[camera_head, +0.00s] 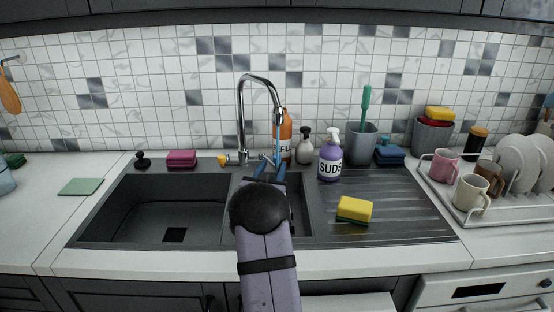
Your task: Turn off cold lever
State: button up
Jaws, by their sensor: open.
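The chrome tap (241,115) stands behind the sink, its spout arching to the right. A thin blue stream of water (277,142) falls from the spout. A lever (231,159) with a yellowish end sticks out left of the tap's base. A second lever (267,158) sticks out on the right, partly hidden behind my gripper. I cannot tell from markings which lever is cold. My gripper (270,169) is open, its blue fingers over the small basin, close in front of the right lever and under the spout. I cannot tell whether a finger touches the lever.
An orange bottle (286,128), a soap bottle (304,147) and a purple SUDS bottle (330,157) stand right of the tap. A yellow sponge (354,209) lies on the drainboard. The large left basin (170,203) is empty. A dish rack (455,200) stands far right.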

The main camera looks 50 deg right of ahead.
aim_at(275, 159)
jog(key=shift+p+x, duration=0.85)
jog(key=shift+x, duration=2.75)
jog(key=shift+w+a, duration=0.1)
jog(key=shift+a, duration=0.05)
grip_shut()
